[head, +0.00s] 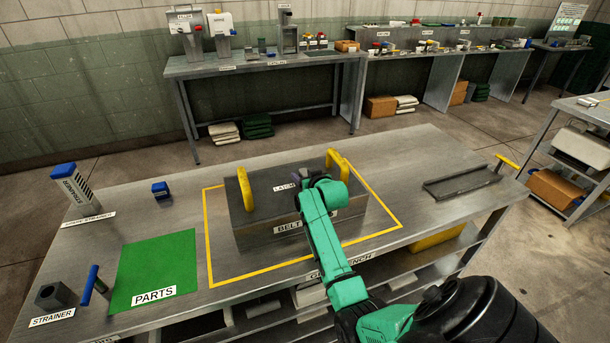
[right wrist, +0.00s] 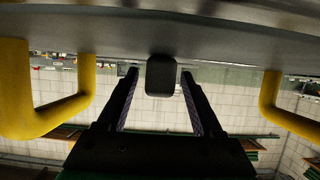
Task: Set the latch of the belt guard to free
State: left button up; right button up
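The belt guard (head: 262,212) is a grey metal box with two yellow handles on the middle bench, inside a yellow outline. A LATCH label (head: 284,187) lies on its top. My right gripper (head: 301,181) is over the guard top, beside that label, and my green arm covers part of the guard's front. In the right wrist view the gripper (right wrist: 161,90) is open, with a dark rounded knob (right wrist: 161,76), seemingly the latch, between its fingertips. A gap shows on each side of the knob. The latch's setting cannot be read. My left gripper is out of view.
A green parts mat (head: 155,262), a blue-handled strainer (head: 70,183) and a small blue block (head: 161,190) are on the left of the bench. A shallow grey tray (head: 462,182) lies at the right. Bare bench lies between guard and tray.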

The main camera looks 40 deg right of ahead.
jog(key=b+v, duration=0.1)
jog(key=v, duration=1.3)
jog(key=shift+s, duration=0.25)
jog(key=shift+a+r, duration=0.1)
